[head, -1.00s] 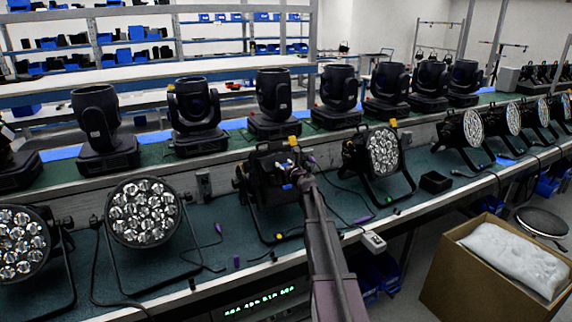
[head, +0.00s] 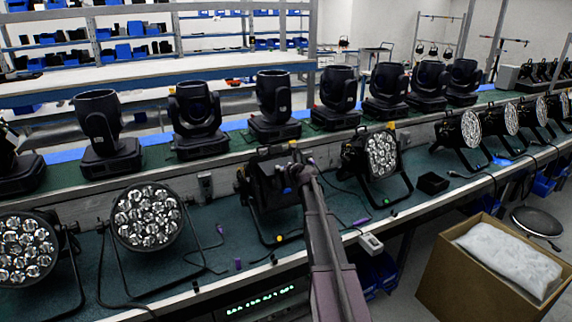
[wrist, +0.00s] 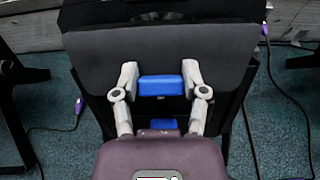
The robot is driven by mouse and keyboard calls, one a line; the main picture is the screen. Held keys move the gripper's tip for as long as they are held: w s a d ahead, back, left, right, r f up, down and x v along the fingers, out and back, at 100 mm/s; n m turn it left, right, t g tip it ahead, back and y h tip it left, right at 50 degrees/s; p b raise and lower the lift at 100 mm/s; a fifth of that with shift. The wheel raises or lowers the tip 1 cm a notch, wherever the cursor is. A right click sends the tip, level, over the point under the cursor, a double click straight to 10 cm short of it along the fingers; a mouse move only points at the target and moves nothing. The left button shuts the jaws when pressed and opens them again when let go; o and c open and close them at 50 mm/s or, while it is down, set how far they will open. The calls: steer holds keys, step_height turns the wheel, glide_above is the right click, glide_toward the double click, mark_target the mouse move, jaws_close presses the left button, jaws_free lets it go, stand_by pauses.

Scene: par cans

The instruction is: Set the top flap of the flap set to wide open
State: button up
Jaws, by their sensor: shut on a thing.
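The flap set is on the black par can (head: 262,190) in the middle of the bench in the head view. Its top flap (wrist: 105,58) is a wide dark grey panel in the wrist view. A blue tab (wrist: 160,86) sits at the flap's lower middle edge. My gripper (wrist: 160,78) has one finger on each side of this tab and is shut on it. A second blue piece (wrist: 163,124) shows lower down, partly hidden by my gripper. In the head view my gripper (head: 295,178) is at the can, and my arm hides part of it.
Lit-lens par cans stand on either side, one left (head: 147,214) and one right (head: 382,155). Moving-head lights (head: 273,103) line the raised shelf behind. Cables lie on the green bench top. A cardboard box (head: 455,285) stands on the floor at the right.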

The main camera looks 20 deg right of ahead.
mark_target(281, 162)
steer(key=shift+r+g+p, duration=0.3)
steer(key=shift+r+p, duration=0.05)
steer(key=shift+p, duration=0.2)
steer(key=r+g+p, duration=0.1)
steer(key=p, duration=0.2)
steer(key=g+p, duration=0.2)
steer(key=p, duration=0.2)
steer(key=shift+w+r+g, duration=0.1)
steer(key=shift+r+g, duration=0.2)
steer(key=shift+r, duration=0.1)
steer(key=r+g+p, duration=0.1)
steer(key=g+p, duration=0.1)
steer(key=p, duration=0.1)
steer(key=g+p, duration=0.2)
steer(key=p, duration=0.1)
steer(key=shift+w+r, duration=0.35)
steer(key=g+p, duration=0.1)
steer(key=w+r+g+p, duration=0.1)
steer(key=g+p, duration=0.1)
steer(key=shift+g+h, duration=0.3)
steer(key=shift+w+r+g+p, duration=0.25)
steer(key=shift+w+g+p, duration=0.15)
steer(key=shift+g+p, duration=0.45)
steer(key=shift+w+r+g, duration=0.15)
steer(key=shift+w+g, duration=0.1)
steer(key=shift+g, duration=0.9)
